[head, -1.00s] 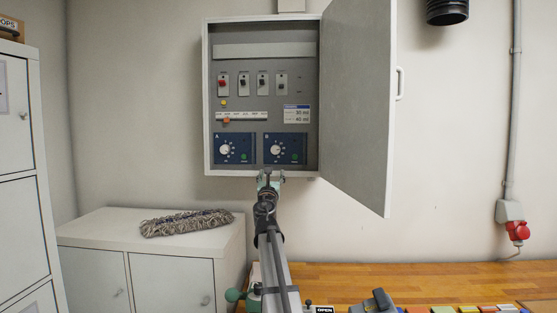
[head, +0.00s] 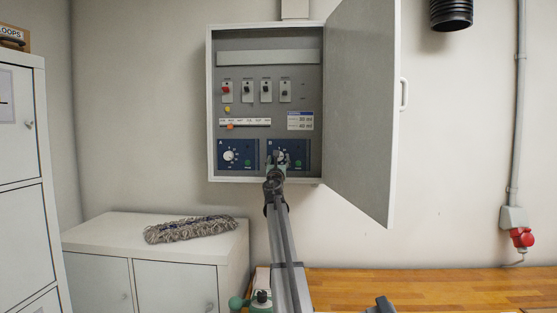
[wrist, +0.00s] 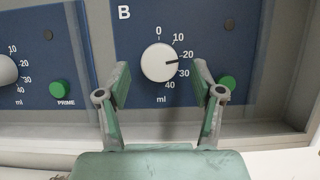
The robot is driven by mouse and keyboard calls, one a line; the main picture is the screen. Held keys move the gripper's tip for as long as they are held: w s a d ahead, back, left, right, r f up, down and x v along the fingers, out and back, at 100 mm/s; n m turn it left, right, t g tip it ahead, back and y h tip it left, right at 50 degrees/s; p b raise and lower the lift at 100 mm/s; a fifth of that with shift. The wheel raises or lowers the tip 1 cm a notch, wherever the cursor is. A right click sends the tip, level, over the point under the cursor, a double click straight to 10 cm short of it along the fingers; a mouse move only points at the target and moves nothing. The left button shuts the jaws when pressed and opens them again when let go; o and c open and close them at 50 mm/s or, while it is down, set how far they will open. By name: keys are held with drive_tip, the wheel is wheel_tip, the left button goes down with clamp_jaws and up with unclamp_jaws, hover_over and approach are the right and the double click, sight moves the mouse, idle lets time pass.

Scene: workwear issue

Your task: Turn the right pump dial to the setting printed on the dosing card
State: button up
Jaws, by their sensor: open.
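The right pump dial, marked B, is a white round knob (wrist: 158,63) on a blue panel (wrist: 135,42) in the wrist view. Its pointer faces right, close to 20 on a 0 to 40 ml scale. My gripper (wrist: 161,70) is open, with one finger on each side of the knob and nothing held. I cannot tell whether the fingers touch the knob. In the head view my gripper (head: 276,157) partly covers dial B. The dosing card (head: 300,121) shows 30 ml above 40 ml; its row labels are too small to read.
The left pump dial A (head: 229,156) sits beside B. A green button (wrist: 227,84) is close by my right finger. The cabinet door (head: 360,110) stands open at the right. Switches (head: 265,91) are above. A mop head (head: 195,229) lies on the low cupboard.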

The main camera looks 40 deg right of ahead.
drive_tip(key=shift+w+d+r, duration=0.2)
drive_tip(key=shift+w+d, duration=0.15)
drive_tip(key=c, duration=1.2)
drive_tip(key=shift+o, duration=0.2)
